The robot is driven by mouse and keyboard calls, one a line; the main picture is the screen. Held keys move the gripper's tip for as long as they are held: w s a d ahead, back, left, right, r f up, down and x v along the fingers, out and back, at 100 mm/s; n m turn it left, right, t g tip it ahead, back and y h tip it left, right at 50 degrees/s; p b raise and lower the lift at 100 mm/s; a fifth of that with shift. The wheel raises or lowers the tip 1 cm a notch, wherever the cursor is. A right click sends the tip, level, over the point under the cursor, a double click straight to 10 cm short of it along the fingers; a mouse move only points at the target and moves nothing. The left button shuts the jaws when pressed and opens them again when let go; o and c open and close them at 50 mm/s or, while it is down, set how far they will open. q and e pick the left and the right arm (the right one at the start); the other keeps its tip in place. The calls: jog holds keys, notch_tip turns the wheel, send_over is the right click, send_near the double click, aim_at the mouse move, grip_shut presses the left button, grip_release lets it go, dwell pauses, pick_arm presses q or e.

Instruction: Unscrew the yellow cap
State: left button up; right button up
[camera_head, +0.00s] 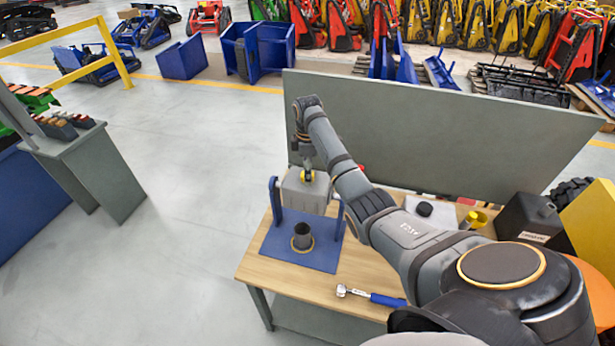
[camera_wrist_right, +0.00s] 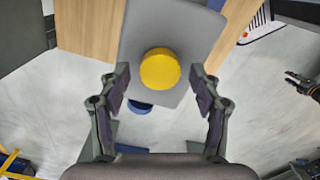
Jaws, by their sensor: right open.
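The yellow cap (camera_wrist_right: 160,69) is round and sits on the face of a grey block (camera_wrist_right: 185,25).
A dark cup-like cylinder (camera_head: 302,238) with a yellow ring stands on the blue plate. A blue-handled tool (camera_head: 372,296) lies on the wooden table (camera_head: 262,273). A black disc (camera_head: 424,209) and a yellow part (camera_head: 474,219) lie right. A grey panel (camera_head: 440,130) rises behind.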

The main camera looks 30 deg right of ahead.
jog(key=m, duration=0.5)
jog(key=shift+m, duration=0.3)
jog(key=m, duration=0.4)
jog(key=c, duration=1)
jog(key=n, duration=0.8)
jog(key=shift+n, duration=0.9)
